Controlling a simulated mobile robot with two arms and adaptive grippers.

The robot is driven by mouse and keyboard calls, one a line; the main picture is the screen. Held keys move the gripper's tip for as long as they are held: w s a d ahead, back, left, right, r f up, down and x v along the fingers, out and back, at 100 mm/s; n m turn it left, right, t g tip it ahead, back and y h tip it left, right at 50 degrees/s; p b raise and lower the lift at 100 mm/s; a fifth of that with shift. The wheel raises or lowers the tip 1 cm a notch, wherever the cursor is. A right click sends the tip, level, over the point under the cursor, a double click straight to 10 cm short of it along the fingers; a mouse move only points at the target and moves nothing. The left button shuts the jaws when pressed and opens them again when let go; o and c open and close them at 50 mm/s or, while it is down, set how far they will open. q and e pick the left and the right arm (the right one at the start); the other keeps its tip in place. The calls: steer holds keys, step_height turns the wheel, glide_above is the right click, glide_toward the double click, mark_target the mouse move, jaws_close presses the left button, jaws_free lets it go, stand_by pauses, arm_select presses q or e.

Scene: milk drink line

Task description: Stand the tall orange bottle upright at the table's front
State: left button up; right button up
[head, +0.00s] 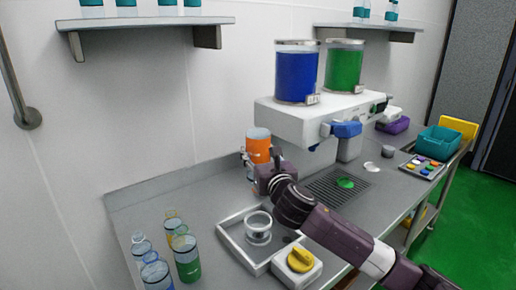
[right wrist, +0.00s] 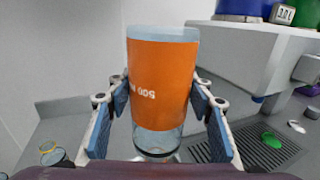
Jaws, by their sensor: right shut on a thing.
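The tall orange bottle (head: 258,147) is at the back of the metal table, near the wall and left of the dispenser. In the right wrist view the bottle (right wrist: 161,80) stands roughly vertical between the blue finger pads, with a pale flat end up and a clear end down. The print on its orange band reads upside down there. My right gripper (head: 262,170) is shut on it; the same gripper (right wrist: 160,125) shows in the wrist view. I cannot tell whether its lower end touches the table. My left gripper is not in view. The metal table (head: 150,205) has bare room at its left.
A dispenser (head: 325,120) with blue and green tanks stands right of the bottle, over a drip grate (head: 330,192). A metal tray (head: 233,240) with a clear cup (head: 258,228) and a yellow-knobbed box (head: 300,262) are in front.

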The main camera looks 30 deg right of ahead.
steer(key=s+a+r+p, duration=0.3)
steer(key=s+a, duration=0.3)
steer(key=s, duration=0.4)
steer(key=shift+r+p, duration=0.25)
steer(key=shift+p, duration=0.6)
steer(key=shift+m, duration=3)
steer(key=m, duration=0.6)
